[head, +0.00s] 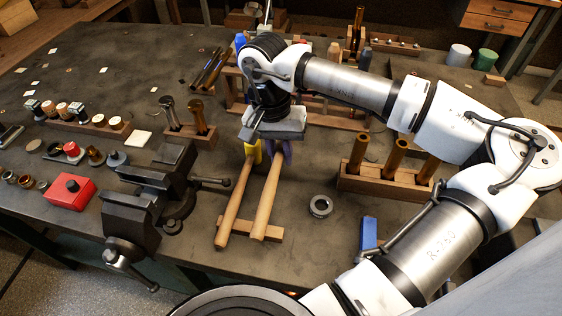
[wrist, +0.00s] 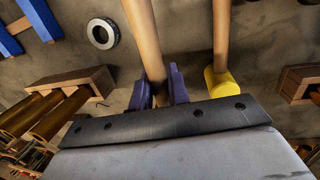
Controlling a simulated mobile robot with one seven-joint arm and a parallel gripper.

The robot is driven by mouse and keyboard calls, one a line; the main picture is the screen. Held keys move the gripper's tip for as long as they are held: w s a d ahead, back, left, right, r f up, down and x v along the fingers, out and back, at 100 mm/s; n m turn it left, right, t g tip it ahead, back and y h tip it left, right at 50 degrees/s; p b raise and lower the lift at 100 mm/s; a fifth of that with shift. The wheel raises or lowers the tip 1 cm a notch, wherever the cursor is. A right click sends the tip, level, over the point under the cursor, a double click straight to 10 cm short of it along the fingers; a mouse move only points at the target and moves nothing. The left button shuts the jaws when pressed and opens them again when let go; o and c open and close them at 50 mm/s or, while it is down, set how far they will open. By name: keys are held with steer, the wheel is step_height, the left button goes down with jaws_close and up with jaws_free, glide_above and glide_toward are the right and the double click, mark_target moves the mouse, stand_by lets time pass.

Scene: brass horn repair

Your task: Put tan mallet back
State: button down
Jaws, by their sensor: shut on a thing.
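My gripper (head: 288,152) points down over the bench and is shut on a mallet with a light wooden handle (head: 268,195). In the wrist view the purple fingers of my gripper (wrist: 160,90) stand on both sides of that handle (wrist: 145,40). The head of the held mallet is hidden under my gripper, so its colour cannot be told. A second mallet, with a yellow head (wrist: 222,84) and a wooden handle (head: 234,204), lies just left of it in the head view. The handle ends reach a low wooden rest (head: 272,233); whether the held one touches it is unclear.
A black vise (head: 160,190) stands to the left. A grey ring (head: 320,206) lies right of the handles. A wooden block with brass tubes (head: 385,185) is further right, with a blue object (head: 369,233) in front. A long wooden rack (head: 330,122) is behind my gripper.

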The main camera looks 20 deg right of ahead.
mark_target(283, 181)
step_height(283, 181, down, 5)
steer(key=shift+p, duration=0.45)
steer(key=shift+f+b, duration=0.6)
steer(key=shift+b, duration=0.3)
steer(key=c, duration=1.3)
jaws_free()
steer(key=shift+c, duration=0.2)
steer(key=shift+r+p, duration=0.85)
steer(key=shift+p, duration=0.25)
steer(key=shift+w+r+b, duration=0.15)
steer(key=shift+r+b, duration=0.2)
steer(key=shift+b, duration=0.25)
step_height(283, 181, up, 11)
steer(key=w+b, duration=0.1)
steer(key=b, duration=0.1)
steer(key=shift+w+a+b, duration=0.2)
steer(key=shift+a+b, duration=0.15)
steer(key=shift+a, duration=0.1)
